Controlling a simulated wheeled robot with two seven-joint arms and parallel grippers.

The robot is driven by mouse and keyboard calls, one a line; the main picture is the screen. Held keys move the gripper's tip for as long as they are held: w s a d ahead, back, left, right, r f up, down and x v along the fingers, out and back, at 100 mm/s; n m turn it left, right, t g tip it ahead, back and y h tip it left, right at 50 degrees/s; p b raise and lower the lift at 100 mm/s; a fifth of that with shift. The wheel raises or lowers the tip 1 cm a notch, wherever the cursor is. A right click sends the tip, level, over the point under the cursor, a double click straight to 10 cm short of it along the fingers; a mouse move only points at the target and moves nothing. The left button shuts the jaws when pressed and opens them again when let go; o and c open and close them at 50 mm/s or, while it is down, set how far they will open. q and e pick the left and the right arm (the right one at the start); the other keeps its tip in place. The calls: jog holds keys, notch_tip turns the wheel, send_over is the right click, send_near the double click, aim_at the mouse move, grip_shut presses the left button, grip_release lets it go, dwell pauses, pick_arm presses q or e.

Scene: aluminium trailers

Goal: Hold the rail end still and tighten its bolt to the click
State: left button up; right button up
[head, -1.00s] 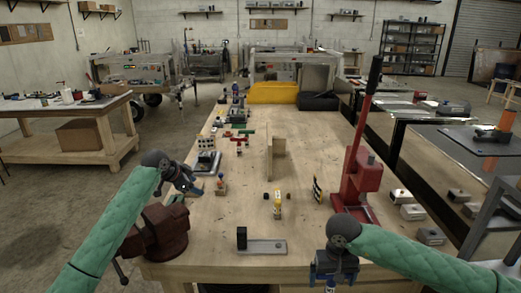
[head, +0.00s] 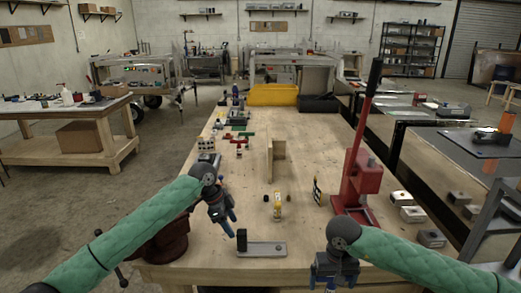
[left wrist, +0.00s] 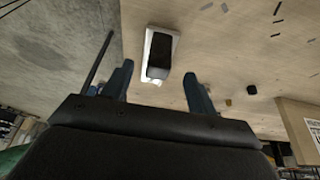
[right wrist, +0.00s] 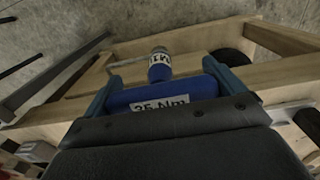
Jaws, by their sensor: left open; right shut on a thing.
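The rail end is a flat pale metal piece (head: 265,248) with a black upright block (head: 241,240) at its left end, lying on the bench near its front edge. My left gripper (head: 232,226) is open and empty, just above and behind the black block. In the left wrist view the rail piece (left wrist: 174,42) and its block lie ahead, between the open fingers and apart from them. My right gripper (head: 333,280) is shut on a blue torque tool (right wrist: 160,94) labelled "35 Nm", at the bench's front edge. The bolt cannot be made out.
A red press (head: 362,180) stands at the bench's right side. A dark red vise (head: 168,243) sits at the front left, partly behind my left arm. Small yellow and black items (head: 278,205) stand mid-bench before a wooden upright (head: 270,160). Bare bench surrounds the rail piece.

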aim_at(242, 242)
pick_arm(q)
jog(key=shift+x, duration=4.75)
jog(key=shift+c, duration=0.2)
jog(key=c, duration=0.7)
jog(key=shift+c, duration=0.4)
